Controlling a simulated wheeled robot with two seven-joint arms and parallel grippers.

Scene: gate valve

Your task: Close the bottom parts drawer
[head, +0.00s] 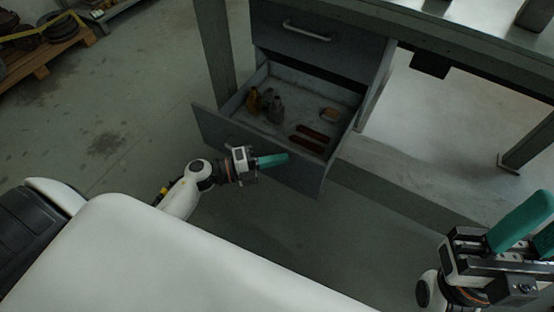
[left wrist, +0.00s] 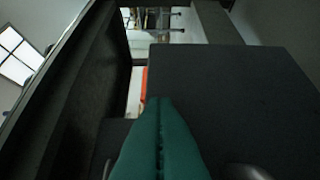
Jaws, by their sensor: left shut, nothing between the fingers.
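The bottom parts drawer (head: 270,165) is pulled out from the grey bench in the head view. Its open top shows small bottles (head: 265,103), two brown bars (head: 312,136) and a small tan block (head: 329,114) inside. My left gripper (head: 284,159) is shut and empty in front of the drawer's front panel; I cannot tell whether it touches. In the left wrist view its teal fingers (left wrist: 160,135) are pressed together, with dark panels around them. My right gripper (head: 530,235) is at the lower right, partly cut off, its teal fingers apart, away from the drawer.
The upper drawer (head: 305,42) with a pale handle is shut above. The bench top (head: 470,18) overhangs to the right, and a bench leg (head: 214,55) stands left of the drawers. A wooden pallet (head: 45,52) lies far left. The floor before the drawer is clear.

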